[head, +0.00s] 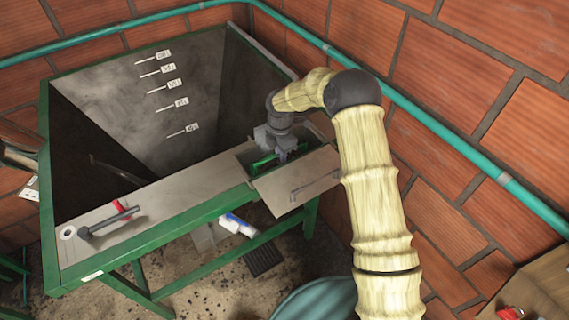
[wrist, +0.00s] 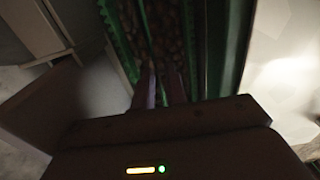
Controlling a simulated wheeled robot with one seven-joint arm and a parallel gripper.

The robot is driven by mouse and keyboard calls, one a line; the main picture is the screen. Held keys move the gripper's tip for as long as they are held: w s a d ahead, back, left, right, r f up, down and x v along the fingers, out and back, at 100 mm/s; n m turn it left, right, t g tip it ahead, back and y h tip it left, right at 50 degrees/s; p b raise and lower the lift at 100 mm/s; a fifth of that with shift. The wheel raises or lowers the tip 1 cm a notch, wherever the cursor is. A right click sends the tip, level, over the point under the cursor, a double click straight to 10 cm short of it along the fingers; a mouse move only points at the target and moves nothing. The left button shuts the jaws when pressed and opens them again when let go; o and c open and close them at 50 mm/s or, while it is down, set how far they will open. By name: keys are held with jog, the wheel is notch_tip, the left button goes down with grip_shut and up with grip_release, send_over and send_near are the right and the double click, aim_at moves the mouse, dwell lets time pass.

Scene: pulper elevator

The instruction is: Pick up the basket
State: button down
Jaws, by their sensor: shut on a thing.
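The basket looks like the green item (head: 263,164) in a small compartment at the near right corner of the metal hopper, and only part of it shows. In the wrist view a green ribbed edge of it (wrist: 117,42) runs beside dark brown beans. My gripper (head: 284,155) reaches down into this compartment from above. Its purple fingers (wrist: 162,88) are close together and shut on the basket; the exact place of the grip is dark and partly hidden by the gripper body.
A metal flap (head: 298,182) with a handle stands open in front of the compartment. The hopper (head: 100,212) has a green frame, and a red-and-grey valve (head: 112,220) lies on its ledge. A teal pipe (head: 450,143) runs along the brick wall close to my arm.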

jog(key=shift+r, duration=0.1)
notch_tip(320, 180, up, 18)
jog(key=b, duration=0.4)
dwell(0.5)
